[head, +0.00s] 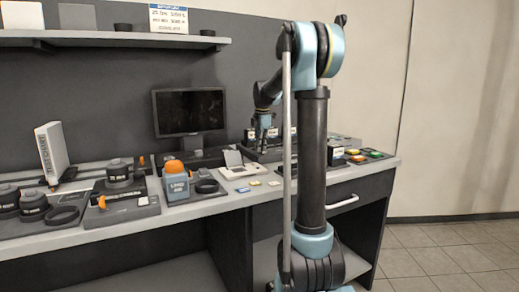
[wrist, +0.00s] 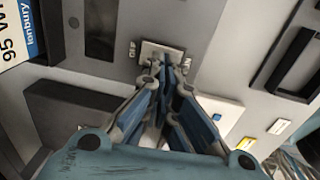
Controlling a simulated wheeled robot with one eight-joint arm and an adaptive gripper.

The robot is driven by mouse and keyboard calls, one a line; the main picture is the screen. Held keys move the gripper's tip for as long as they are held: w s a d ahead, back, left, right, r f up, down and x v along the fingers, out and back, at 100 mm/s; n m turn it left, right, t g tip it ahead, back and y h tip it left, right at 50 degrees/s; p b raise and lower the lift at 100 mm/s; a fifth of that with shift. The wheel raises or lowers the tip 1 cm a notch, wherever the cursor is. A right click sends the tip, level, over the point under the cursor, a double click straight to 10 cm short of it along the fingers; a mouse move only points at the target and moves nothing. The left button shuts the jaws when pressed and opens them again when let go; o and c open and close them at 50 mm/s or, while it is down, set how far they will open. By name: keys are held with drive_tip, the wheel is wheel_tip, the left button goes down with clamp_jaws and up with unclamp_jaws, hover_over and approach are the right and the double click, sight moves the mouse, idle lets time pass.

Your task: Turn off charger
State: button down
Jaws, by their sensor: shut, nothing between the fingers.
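In the wrist view my gripper (wrist: 162,62) is shut and empty. Its fingertips are at a small pale switch plate (wrist: 150,48) on a grey panel, overlapping its lower edge; I cannot tell whether they touch. Small dark lettering beside the plate looks like "OFF". The fingers partly hide the switch, so its position is unclear. In the head view my gripper (head: 263,122) points down over the charger (head: 250,146), a dark unit with several upright labelled blocks at the back of the bench. My arm hides part of it.
A black monitor (head: 189,111) stands left of the charger. An orange-topped device (head: 176,182) and a white box (head: 238,171) sit nearer the front. Coloured buttons (head: 370,153) lie to the right. A shelf (head: 110,39) hangs above. In the wrist view a dark block (wrist: 75,115) lies left of the fingers.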

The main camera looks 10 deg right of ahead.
wheel_tip(320, 180, up, 14)
drive_tip(key=w, duration=0.1)
drive_tip(key=shift+w+a, duration=0.3)
drive_tip(key=shift+w, duration=0.1)
idle(0.3)
drive_tip(key=shift+f, duration=0.15)
